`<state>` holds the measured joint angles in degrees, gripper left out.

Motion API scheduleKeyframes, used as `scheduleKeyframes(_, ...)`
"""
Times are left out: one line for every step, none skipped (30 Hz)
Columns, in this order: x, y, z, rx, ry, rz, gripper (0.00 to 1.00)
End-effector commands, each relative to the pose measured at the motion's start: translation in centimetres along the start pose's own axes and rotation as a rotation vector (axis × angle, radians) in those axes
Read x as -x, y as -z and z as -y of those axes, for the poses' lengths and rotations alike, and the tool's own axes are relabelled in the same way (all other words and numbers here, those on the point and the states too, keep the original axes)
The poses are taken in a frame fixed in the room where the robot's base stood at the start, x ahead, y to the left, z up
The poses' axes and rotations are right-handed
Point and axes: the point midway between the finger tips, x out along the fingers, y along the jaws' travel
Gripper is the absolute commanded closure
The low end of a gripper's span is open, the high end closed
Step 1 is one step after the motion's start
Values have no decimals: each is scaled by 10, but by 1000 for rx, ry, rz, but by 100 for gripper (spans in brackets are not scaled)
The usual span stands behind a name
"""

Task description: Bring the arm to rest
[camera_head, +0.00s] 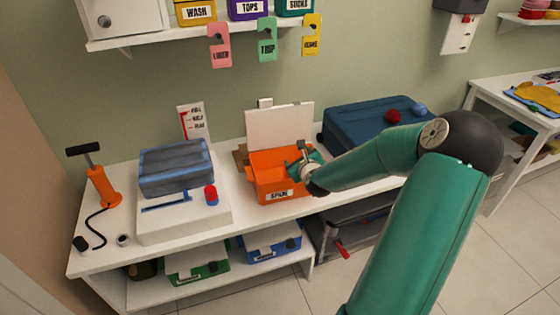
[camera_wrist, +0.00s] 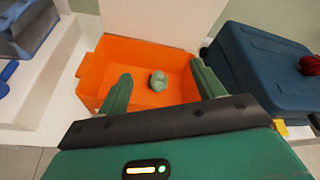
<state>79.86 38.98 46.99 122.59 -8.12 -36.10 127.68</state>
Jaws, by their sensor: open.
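My green arm (camera_head: 420,215) reaches from the lower right toward the bench in the head view. My gripper (camera_head: 303,160) is over the right side of an orange bin (camera_head: 264,183) with a label on its front. In the wrist view my gripper (camera_wrist: 160,88) is open, with its two green fingers apart above the orange bin (camera_wrist: 92,72). A pale green rolled bundle (camera_wrist: 158,80) lies in the bin, between the fingers in the picture and apart from them. The fingers hold nothing.
A blue suitcase (camera_head: 360,128) stands right of the bin; a white box (camera_head: 185,220) with a grey-blue bundle (camera_head: 176,168) is left. An orange pump (camera_head: 102,185) stands at the far left. Hanging tags (camera_head: 267,40) and a shelf (camera_head: 135,37) are above. Floor at right is clear.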

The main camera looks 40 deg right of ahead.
Motion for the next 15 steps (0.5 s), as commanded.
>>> scheduleKeyframes(0,0,0,0,0,0,32)
scheduleKeyframes(0,0,0,0,0,0,32)
scheduleKeyframes(0,0,0,0,0,0,32)
scheduleKeyframes(0,0,0,0,0,0,32)
scheduleKeyframes(0,0,0,0,0,0,32)
scheduleKeyframes(-1,0,0,0,0,0,32)
scheduleKeyframes(-1,0,0,0,0,0,32)
scheduleKeyframes(-1,0,0,0,0,0,32)
scheduleKeyframes(-1,0,0,0,0,0,32)
scheduleKeyframes(-1,0,0,1,-1,-1,32)
scheduleKeyframes(-1,-1,-1,7,-3,-1,32)
scheduleKeyframes(-1,-3,-4,23,-9,-4,32)
scheduleKeyframes(0,-4,-7,44,-18,-7,32)
scheduleKeyframes(1,-7,-11,74,-30,-12,32)
scheduleKeyframes(3,-11,-18,130,-51,-22,32)
